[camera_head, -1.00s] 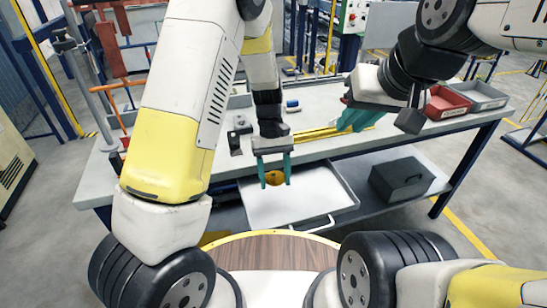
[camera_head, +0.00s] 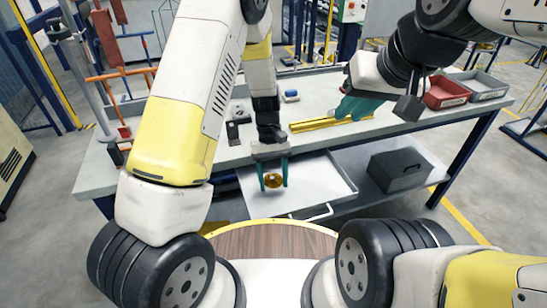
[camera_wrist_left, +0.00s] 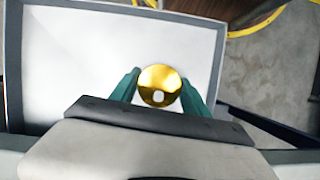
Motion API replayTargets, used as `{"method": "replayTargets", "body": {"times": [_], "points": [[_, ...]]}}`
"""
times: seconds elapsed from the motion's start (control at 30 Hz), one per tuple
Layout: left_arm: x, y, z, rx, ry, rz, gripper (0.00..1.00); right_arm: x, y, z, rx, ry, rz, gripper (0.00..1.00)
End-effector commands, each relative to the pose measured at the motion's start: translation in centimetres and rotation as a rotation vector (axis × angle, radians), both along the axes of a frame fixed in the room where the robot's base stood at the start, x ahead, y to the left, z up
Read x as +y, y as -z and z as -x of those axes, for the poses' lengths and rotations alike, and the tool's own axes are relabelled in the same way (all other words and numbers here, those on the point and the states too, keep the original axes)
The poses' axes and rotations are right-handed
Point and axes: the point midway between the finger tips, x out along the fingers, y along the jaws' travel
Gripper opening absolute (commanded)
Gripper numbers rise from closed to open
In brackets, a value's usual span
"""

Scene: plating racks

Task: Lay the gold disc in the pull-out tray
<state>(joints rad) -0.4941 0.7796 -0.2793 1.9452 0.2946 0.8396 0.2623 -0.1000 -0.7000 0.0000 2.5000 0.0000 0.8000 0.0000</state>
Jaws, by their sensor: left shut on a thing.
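The gold disc (camera_head: 273,181) is between the teal fingers of my left gripper (camera_head: 274,176), which is shut on it. In the left wrist view the disc (camera_wrist_left: 159,86) is shiny and round, with a finger on each side of it. The white pull-out tray (camera_head: 313,186) extends from under the bench, below the disc. The disc appears over the tray's left part; the gap beneath it cannot be judged. My right gripper (camera_head: 360,104) is over the bench top at the right; its teal fingers overlap from this angle.
A gold bar (camera_head: 318,124) and small dark parts (camera_head: 233,131) lie on the bench. Red (camera_head: 446,93) and grey (camera_head: 481,86) bins stand at the bench's right end. A dark grey box (camera_head: 399,169) sits on the lower shelf, right of the tray. The tray's right part is empty.

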Motion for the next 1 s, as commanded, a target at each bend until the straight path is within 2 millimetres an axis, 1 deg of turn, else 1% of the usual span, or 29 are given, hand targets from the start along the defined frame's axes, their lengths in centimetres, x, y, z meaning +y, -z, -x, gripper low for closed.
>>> {"method": "replayTargets", "body": {"times": [0.2, 0.23, 0.33, 0.67, 0.77, 1.0], "points": [[0.0, 0.0, 0.0, 0.000, 0.000, 0.000, 0.13, 0.0, 0.0, 0.0, 0.000, 0.000, 0.000, 0.20], [0.0, 0.0, 0.0, 0.000, 0.000, 0.000, 0.60, 0.0, 0.0, 0.0, 0.000, 0.000, 0.000, 0.20], [0.0, 0.0, 0.0, 0.000, 0.001, 0.000, 0.79, 0.0, 0.0, 0.0, 0.000, 0.000, 0.000, 0.20], [0.0, -0.2, -0.1, -0.001, 0.001, 0.000, 0.79, 0.0, 0.0, 0.0, 0.000, 0.000, 0.000, 0.20], [0.0, -1.0, -0.5, -0.003, 0.001, 0.002, 0.79, 0.0, 0.0, 0.0, 0.000, 0.000, 0.000, 0.20], [0.4, -4.9, -2.0, -0.005, 0.000, 0.002, 0.79, 0.0, 0.0, 0.0, 0.000, 0.000, 0.000, 0.20]]}}
